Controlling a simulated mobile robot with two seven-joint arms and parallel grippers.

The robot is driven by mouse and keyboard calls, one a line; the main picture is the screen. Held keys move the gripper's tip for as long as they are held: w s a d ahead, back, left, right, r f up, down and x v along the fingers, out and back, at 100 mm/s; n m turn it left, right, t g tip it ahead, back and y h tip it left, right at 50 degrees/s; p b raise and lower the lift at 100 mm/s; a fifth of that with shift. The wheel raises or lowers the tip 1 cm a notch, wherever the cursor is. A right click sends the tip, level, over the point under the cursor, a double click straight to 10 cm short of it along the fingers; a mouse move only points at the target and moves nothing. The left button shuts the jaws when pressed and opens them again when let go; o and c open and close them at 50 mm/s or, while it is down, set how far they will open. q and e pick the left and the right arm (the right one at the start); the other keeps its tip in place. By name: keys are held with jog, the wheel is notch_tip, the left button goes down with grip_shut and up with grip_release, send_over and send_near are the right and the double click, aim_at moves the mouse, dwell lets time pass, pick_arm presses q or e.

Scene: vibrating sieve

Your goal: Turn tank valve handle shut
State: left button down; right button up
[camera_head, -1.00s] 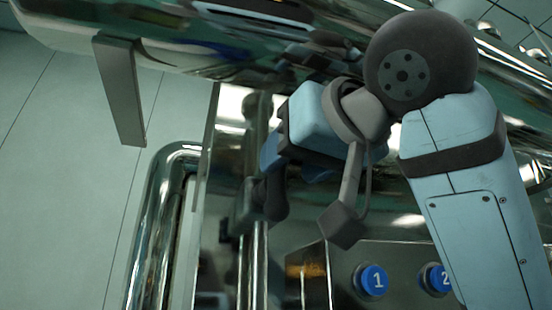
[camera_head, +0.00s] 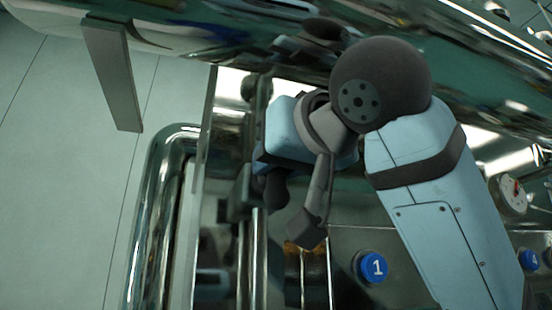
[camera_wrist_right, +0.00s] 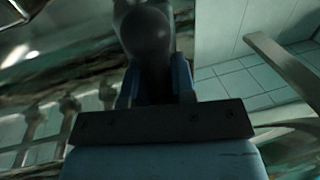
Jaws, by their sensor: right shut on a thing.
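The valve handle (camera_wrist_right: 150,38) is a dark grey, rounded lever. In the right wrist view it stands between the two blue fingers of my right gripper (camera_wrist_right: 155,82), which is shut on it. In the head view my right gripper (camera_head: 265,172) is beside a polished steel panel, under the big tank. A dark rounded end (camera_head: 276,190) below its fingers looks like part of the handle. The gripper body and wrist hide most of the handle and the valve there. I cannot tell the handle's exact angle. My left gripper is in neither view.
The shiny tank (camera_head: 200,40) spans the top of the head view. A bent chrome rail (camera_head: 150,220) stands left of the panel. Blue numbered buttons (camera_head: 372,267) and a gauge (camera_head: 510,194) lie below and right of my arm. Pale tiled floor (camera_head: 60,200) is clear at left.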

jog(key=shift+n, duration=0.3)
jog(key=n, duration=0.3)
jog(key=shift+s+a+g+h+b, duration=0.1)
jog(key=shift+a+g+h+b, duration=0.1)
jog(key=shift+g+h+b, duration=0.15)
jog(key=n, duration=0.3)
jog(key=n+h, duration=0.1)
jog(key=shift+s+a+f, duration=0.1)
jog(key=shift+a+f, duration=0.05)
jog(key=shift+a, duration=0.1)
jog(key=n, duration=0.2)
jog(key=n+h, duration=0.1)
jog(key=n, duration=0.1)
jog(key=shift+a+f, duration=0.15)
jog(key=shift+f, duration=0.05)
jog(key=n, duration=0.1)
jog(key=n+h+p, duration=0.1)
jog(key=n, duration=0.1)
jog(key=shift+f+n, duration=0.3)
jog(key=shift+n, duration=0.4)
jog(key=shift+f, duration=0.1)
